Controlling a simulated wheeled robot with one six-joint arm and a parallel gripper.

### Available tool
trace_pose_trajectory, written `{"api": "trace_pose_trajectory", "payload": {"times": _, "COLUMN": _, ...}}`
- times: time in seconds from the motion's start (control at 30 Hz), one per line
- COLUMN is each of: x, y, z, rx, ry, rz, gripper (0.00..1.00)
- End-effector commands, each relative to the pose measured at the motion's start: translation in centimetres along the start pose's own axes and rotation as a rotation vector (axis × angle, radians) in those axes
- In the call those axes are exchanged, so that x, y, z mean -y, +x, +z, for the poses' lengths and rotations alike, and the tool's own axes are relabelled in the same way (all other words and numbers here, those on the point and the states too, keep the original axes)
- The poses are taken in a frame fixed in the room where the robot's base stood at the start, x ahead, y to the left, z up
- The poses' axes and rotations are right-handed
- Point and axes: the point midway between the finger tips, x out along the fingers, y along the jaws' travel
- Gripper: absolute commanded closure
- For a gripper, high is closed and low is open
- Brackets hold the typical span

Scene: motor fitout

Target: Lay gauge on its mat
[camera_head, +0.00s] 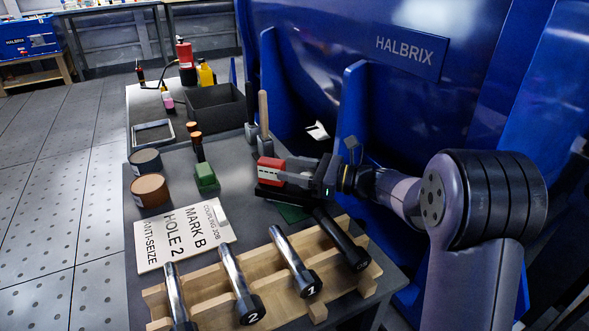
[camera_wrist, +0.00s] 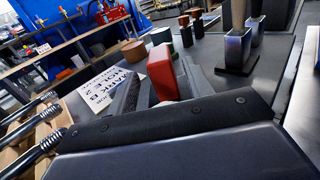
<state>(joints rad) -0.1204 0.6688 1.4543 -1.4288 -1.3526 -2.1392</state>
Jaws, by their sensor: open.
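My gripper (camera_head: 285,176) is open, low over the bench beside the blue machine. A red block (camera_head: 268,169), which looks like the gauge, is at its fingertips. In the wrist view the red block (camera_wrist: 166,74) stands up between the two grey fingers (camera_wrist: 163,86). I cannot tell whether the fingers touch it. A dark green patch (camera_head: 293,213), probably the mat, shows on the bench just below the gripper. The gripper hides part of it, and I cannot tell whether the block rests on it.
A wooden rack (camera_head: 279,259) with several numbered metal rods stands in front. A white sign (camera_head: 184,235), a green block (camera_head: 205,177), two round tins (camera_head: 150,190) and a black bin (camera_head: 215,107) occupy the left and back. Upright tools (camera_head: 264,122) stand behind the gripper.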

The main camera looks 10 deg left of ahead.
Motion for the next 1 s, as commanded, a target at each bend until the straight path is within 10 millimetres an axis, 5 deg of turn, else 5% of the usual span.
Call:
{"api": "trace_pose_trajectory", "payload": {"times": 0.23, "x": 0.0, "y": 0.0, "z": 0.6, "rx": 0.0, "ry": 0.0, "rz": 0.0, "gripper": 0.51}}
{"api": "trace_pose_trajectory", "payload": {"times": 0.7, "x": 0.0, "y": -7.2, "z": 0.3, "rx": 0.0, "ry": 0.001, "rz": -0.001, "gripper": 0.51}}
{"api": "trace_pose_trajectory", "payload": {"times": 1.0, "x": 0.0, "y": -7.5, "z": 0.2, "rx": 0.0, "ry": 0.0, "rz": 0.0, "gripper": 0.51}}
